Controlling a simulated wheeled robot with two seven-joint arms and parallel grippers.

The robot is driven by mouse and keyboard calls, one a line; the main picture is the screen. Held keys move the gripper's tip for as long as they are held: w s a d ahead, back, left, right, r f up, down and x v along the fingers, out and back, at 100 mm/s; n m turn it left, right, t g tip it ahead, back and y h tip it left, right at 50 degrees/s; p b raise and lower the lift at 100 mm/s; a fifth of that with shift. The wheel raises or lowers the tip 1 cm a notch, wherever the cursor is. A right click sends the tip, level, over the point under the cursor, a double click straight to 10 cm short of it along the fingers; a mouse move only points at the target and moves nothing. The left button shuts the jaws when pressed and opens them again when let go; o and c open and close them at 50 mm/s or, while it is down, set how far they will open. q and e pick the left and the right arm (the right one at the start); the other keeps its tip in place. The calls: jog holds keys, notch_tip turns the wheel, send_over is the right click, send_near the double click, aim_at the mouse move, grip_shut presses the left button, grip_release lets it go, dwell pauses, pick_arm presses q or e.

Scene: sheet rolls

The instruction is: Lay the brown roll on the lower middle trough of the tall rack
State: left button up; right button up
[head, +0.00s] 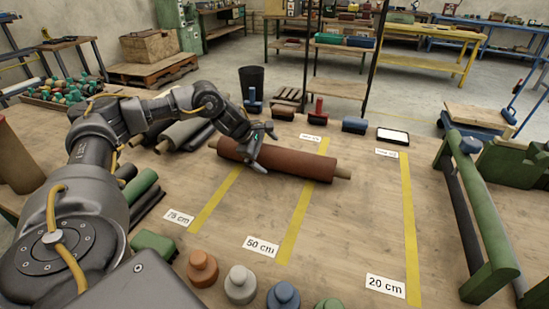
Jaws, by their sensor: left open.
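The brown roll (300,165), reddish brown with pale core ends, lies on the wooden workbench across the yellow 75 cm and 50 cm lines. My left gripper (264,152) is open at the left part of the roll, with one finger on the near side and the other towards the far side. The hand hides a little of the roll; I cannot tell whether the fingers touch it. A green and black frame (487,215) stands at the right; I cannot tell whether it is the tall rack, and no middle trough is clear. My right gripper is not in view.
Dark and grey rolls (187,134) lie at the left beneath my arm. Coloured knobbed pieces, including a grey one (240,284), line the near edge. Small blocks and a white-topped tray (393,136) stand along the far edge. The bench between the roll and the 20 cm line is clear.

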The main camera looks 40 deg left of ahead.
pick_arm(q)
jog(key=shift+x, duration=1.5)
jog(key=c, duration=2)
jog(key=shift+w+r, duration=0.15)
jog(key=shift+r, duration=0.15)
